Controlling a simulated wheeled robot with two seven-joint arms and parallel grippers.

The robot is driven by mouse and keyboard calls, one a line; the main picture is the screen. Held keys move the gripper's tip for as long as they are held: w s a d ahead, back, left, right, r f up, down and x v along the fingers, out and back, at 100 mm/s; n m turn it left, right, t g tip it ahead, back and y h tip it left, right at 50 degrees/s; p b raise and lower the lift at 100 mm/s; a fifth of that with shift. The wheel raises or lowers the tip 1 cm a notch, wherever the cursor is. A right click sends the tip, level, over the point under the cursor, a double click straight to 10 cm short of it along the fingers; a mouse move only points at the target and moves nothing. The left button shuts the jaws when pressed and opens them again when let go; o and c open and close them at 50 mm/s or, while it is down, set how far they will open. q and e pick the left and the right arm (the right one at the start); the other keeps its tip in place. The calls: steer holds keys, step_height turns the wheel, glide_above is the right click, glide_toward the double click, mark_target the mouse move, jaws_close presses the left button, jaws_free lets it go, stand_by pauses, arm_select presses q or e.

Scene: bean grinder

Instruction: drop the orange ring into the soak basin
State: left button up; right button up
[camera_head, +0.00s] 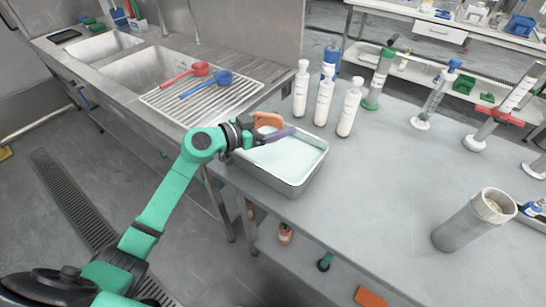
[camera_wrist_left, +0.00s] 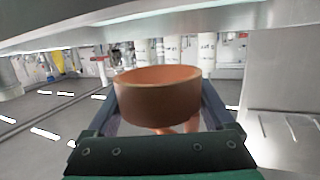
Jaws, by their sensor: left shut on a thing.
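The orange ring (camera_head: 269,120) is between the fingers of my left gripper (camera_head: 282,134), above the soak basin. In the left wrist view the ring (camera_wrist_left: 158,97) fills the space between the two fingers of my left gripper (camera_wrist_left: 160,112), which is shut on it. The soak basin (camera_head: 312,169) is a rectangular metal tray with pale liquid, standing at the table's left corner. The gripper hides part of its back left. Whether the ring touches the basin or liquid cannot be told. My right gripper is not in view.
Several white bottles (camera_head: 325,96) stand just behind the basin. A sink counter with a drying rack (camera_head: 206,100), a red scoop (camera_head: 186,74) and a blue scoop (camera_head: 207,84) is behind left. The table's middle is clear.

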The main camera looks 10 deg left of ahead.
arm_select(q)
steer(key=o, duration=1.1)
steer(key=shift+s+a, duration=0.25)
steer(key=v, duration=0.7)
steer(key=b+v, duration=0.1)
steer(key=v, duration=0.5)
steer(key=shift+s+a+r, duration=0.2)
steer(key=shift+s+r, duration=0.05)
steer(key=shift+r, duration=0.05)
